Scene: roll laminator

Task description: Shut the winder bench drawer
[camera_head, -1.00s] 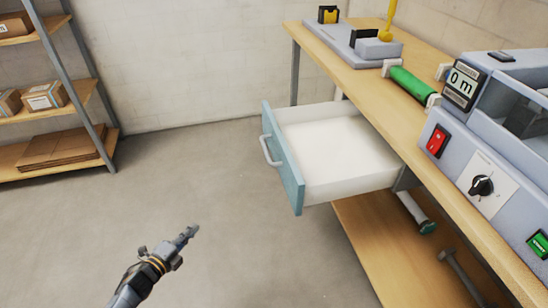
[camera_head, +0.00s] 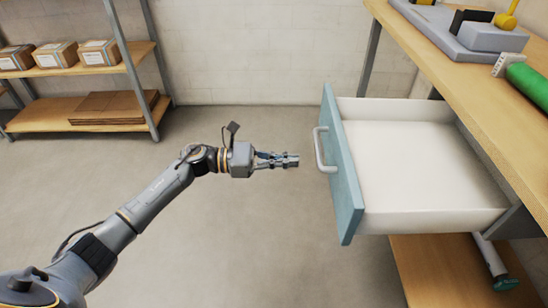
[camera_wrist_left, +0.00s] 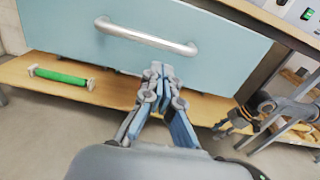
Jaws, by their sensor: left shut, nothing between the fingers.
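The winder bench drawer (camera_head: 425,170) is pulled well out from under the bench top and looks empty inside. Its teal front (camera_head: 346,175) carries a grey bar handle (camera_head: 322,150) and faces left. In the left wrist view the teal front (camera_wrist_left: 100,45) and handle (camera_wrist_left: 145,36) fill the upper part. My left gripper (camera_head: 292,160) is shut and empty, a short gap left of the handle. In the left wrist view its closed fingertips (camera_wrist_left: 160,70) show just below the handle. What looks like my right gripper (camera_wrist_left: 228,124) shows at the right there; its jaws are unclear.
The wooden bench top (camera_head: 440,50) above the drawer holds a grey device (camera_head: 470,30) and a green roller (camera_head: 530,85). A lower shelf (camera_head: 440,265) runs beneath. A shelving rack (camera_head: 135,60) with boxes stands at the back left. The floor left of the drawer is clear.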

